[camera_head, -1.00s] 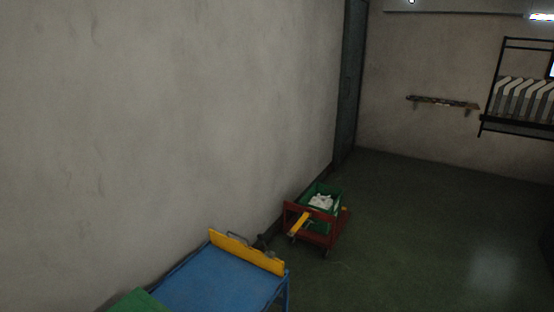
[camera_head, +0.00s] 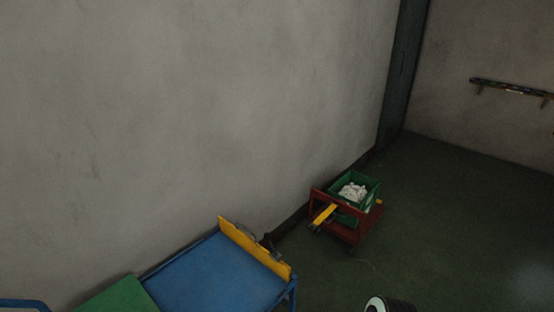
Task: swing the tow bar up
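A small red cart (camera_head: 349,232) stands on the floor by the left wall, right of the picture's middle. It carries a green crate (camera_head: 371,194) with white cloth items (camera_head: 351,191) in it. A yellow bar (camera_head: 323,214), which looks like the tow bar, sticks out at the cart's near left end and slants down toward the lower left. Neither of my grippers shows in the head view. A black and white rounded part at the bottom edge is cut off, and no fingers show on it.
A blue-topped table or cart (camera_head: 217,278) with a yellow end board (camera_head: 254,249) stands at the near left. A green item (camera_head: 118,297) lies at its near end. A wall shelf (camera_head: 510,87) is at the upper right. Dark green floor (camera_head: 450,220) is clear right of the red cart.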

